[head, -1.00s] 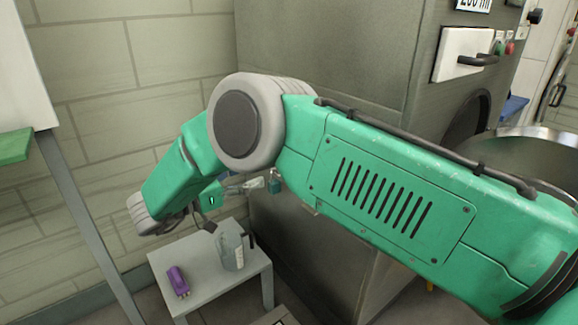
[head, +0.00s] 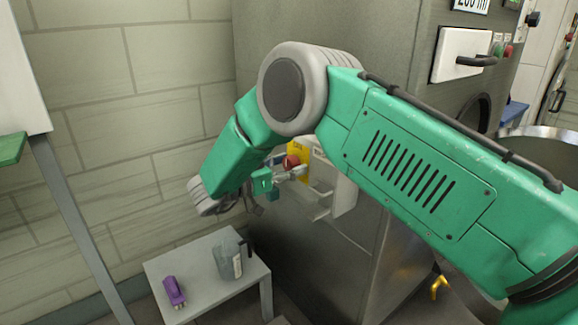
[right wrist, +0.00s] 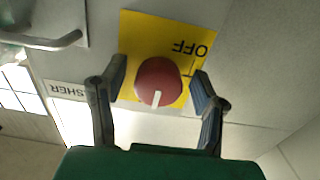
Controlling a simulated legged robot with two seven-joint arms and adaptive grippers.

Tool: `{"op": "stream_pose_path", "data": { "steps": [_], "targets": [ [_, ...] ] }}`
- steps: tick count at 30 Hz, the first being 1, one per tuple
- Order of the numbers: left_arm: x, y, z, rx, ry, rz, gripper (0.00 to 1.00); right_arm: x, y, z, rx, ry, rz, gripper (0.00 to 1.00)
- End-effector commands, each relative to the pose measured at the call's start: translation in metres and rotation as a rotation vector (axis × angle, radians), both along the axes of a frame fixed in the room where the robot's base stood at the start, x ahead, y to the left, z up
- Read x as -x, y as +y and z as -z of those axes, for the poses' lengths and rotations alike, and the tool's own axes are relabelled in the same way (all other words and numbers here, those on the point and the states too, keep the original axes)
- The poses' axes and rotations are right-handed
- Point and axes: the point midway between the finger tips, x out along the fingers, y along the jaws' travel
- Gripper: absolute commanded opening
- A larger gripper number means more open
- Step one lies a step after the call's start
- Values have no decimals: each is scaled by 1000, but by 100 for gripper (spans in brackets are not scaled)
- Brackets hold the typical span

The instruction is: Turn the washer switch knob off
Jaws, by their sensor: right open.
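The washer switch knob is a red round knob (right wrist: 150,75) on a yellow plate (right wrist: 140,30) in the right wrist view. Its white mark points down in that picture, while the printed word OFF appears upside down at upper right. My right gripper (right wrist: 157,85) is open, with one finger on each side of the knob; I cannot tell whether they touch it. In the head view the red knob (head: 291,161) and yellow plate (head: 297,147) show just beyond my right gripper (head: 283,174), partly hidden by my arm. My left gripper is not in view.
The knob's plate is on the large grey machine (head: 330,45). A low grey table (head: 205,290) below holds a clear jug (head: 229,262) and a purple object (head: 174,291). An upside-down label ending in SHER (right wrist: 68,89) and a bar handle (right wrist: 40,40) are near the knob.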

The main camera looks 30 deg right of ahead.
Motion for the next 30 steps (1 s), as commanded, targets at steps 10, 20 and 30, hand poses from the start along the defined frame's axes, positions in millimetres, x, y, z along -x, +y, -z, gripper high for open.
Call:
{"op": "stream_pose_path", "data": {
  "steps": [10,20,30],
  "targets": [
    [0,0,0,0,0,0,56,0,1,0,0,1,-1,6],
    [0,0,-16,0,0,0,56,0,1,-2,6,85,-2,6],
    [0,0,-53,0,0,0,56,-1,2,-3,25,356,-5,6]
  ]
}}
